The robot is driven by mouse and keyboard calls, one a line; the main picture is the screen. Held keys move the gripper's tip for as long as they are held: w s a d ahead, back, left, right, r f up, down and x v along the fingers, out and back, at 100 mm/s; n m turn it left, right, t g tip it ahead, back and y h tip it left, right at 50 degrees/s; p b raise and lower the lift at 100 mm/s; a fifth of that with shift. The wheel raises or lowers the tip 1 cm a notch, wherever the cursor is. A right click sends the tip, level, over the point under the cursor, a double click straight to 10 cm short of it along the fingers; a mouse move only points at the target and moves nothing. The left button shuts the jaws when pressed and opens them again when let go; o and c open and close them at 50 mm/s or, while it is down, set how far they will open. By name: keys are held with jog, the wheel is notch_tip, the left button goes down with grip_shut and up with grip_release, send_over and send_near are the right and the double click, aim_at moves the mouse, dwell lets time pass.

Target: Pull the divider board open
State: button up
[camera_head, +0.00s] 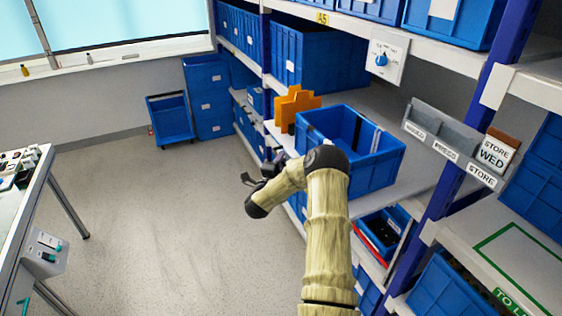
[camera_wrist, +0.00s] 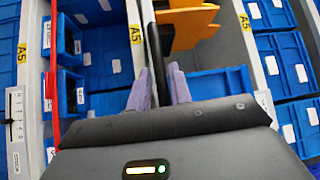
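An orange stepped board (camera_head: 297,104), which I take to be the divider board, stands upright on the middle shelf, left of the big blue bin. In the wrist view the orange board (camera_wrist: 190,22) is at the top, with a dark bar (camera_wrist: 154,50) along its left side. My gripper (camera_head: 258,176) is in front of and below the board, partly hidden by my wrist. In the wrist view my gripper (camera_wrist: 160,85) has its two pale fingers on either side of the dark bar. I cannot tell whether they press on it.
An open blue bin (camera_head: 380,170) stands on the shelf close beside my arm. A white dial panel (camera_head: 387,57) hangs from the upper shelf, and a grey sign holder (camera_head: 440,130) is at right. The floor (camera_head: 150,220) at left is clear, with a table at the far left.

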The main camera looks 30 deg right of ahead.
jog(key=b+v, duration=0.5)
jog(key=v, duration=1.2)
jog(key=shift+a+b, duration=0.15)
jog(key=shift+b, duration=0.2)
